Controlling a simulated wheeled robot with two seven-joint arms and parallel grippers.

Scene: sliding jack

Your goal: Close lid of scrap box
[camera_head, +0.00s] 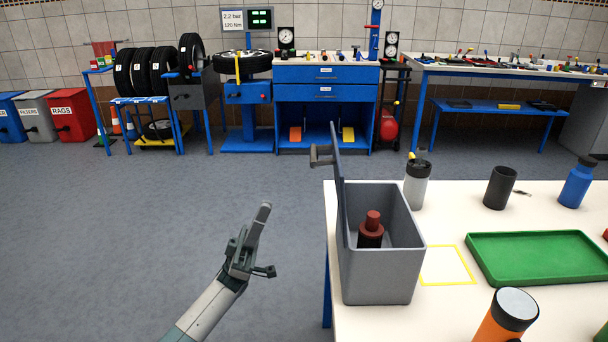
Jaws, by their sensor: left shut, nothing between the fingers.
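The grey scrap box (378,276) stands at the left edge of the white table. Its lid (338,173) is open and stands nearly upright along the box's left side, with a dark handle (321,155) sticking out to the left near its top. A dark red and black part (371,230) is inside the box. My left gripper (265,207) is shut and empty, over the floor to the left of the box and apart from the lid, pointing up and slightly right. My right gripper is out of view.
On the white table (451,209) are a grey bottle (416,186), a black cup (499,188), a blue bottle (576,185), a green tray (538,258) and an orange container (505,318). A yellow square outline (446,265) lies right of the box. The floor to its left is clear.

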